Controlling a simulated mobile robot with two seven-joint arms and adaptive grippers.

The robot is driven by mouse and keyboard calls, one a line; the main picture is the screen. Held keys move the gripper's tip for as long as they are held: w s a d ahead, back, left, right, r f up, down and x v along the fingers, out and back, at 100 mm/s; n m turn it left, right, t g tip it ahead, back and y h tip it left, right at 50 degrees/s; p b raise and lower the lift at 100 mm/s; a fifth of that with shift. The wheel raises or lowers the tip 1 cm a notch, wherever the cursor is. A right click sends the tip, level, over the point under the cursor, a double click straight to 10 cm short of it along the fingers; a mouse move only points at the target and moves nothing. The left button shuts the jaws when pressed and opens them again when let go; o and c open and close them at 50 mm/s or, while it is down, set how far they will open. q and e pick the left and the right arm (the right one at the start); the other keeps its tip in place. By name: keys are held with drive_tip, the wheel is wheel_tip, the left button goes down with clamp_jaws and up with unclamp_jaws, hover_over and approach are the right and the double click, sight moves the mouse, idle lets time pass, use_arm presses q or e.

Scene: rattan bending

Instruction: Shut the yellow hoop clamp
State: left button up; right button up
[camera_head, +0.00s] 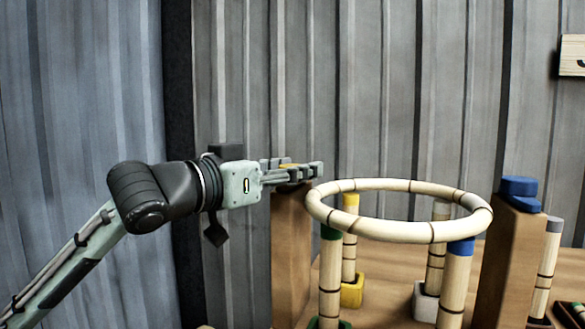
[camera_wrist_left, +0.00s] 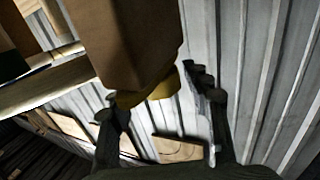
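The yellow hoop clamp (camera_head: 288,165) sits on top of the left wooden post (camera_head: 291,250), largely hidden by my left gripper. In the left wrist view, the yellow clamp (camera_wrist_left: 165,85) shows at the end of the brown post (camera_wrist_left: 125,45). I cannot tell whether the clamp is open or shut. My left gripper (camera_head: 305,172) is level with the post top, its fingers spread apart with the clamp between or just beyond them. In the wrist view the left gripper (camera_wrist_left: 158,98) is open; contact is unclear. The pale rattan hoop (camera_head: 400,233) lies level beside the clamp. My right gripper is out of view.
A blue clamp (camera_head: 519,190) tops the right post (camera_head: 508,265). Several rattan uprights with coloured ends stand under the hoop, including one with a yellow base (camera_head: 352,293). A corrugated wall (camera_head: 400,100) rises behind. The space above the hoop is clear.

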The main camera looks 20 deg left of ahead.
use_arm(q)
drive_tip(key=c, duration=0.9)
drive_tip(key=shift+o, duration=0.2)
